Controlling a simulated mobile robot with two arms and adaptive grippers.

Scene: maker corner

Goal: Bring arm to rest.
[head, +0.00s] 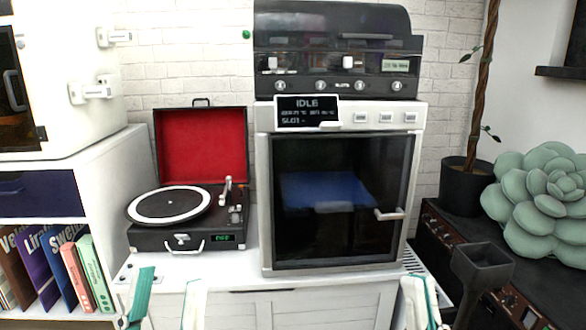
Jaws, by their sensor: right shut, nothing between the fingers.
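My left gripper (169,275) shows at the bottom edge, left of centre, in the head view. Its two teal-and-white fingers stand apart with nothing seen between them. My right gripper (420,286) shows at the bottom edge, right of centre. Its fingers are together and hold nothing. Both grippers appear in front of the white cabinet, and most of both arms is out of view.
A white cabinet (330,310) carries an open record player (170,238) and a machine with a dark glass door (345,165). Books (60,270) stand on a left shelf. A plant pot (466,188) and a large succulent (545,195) are at right.

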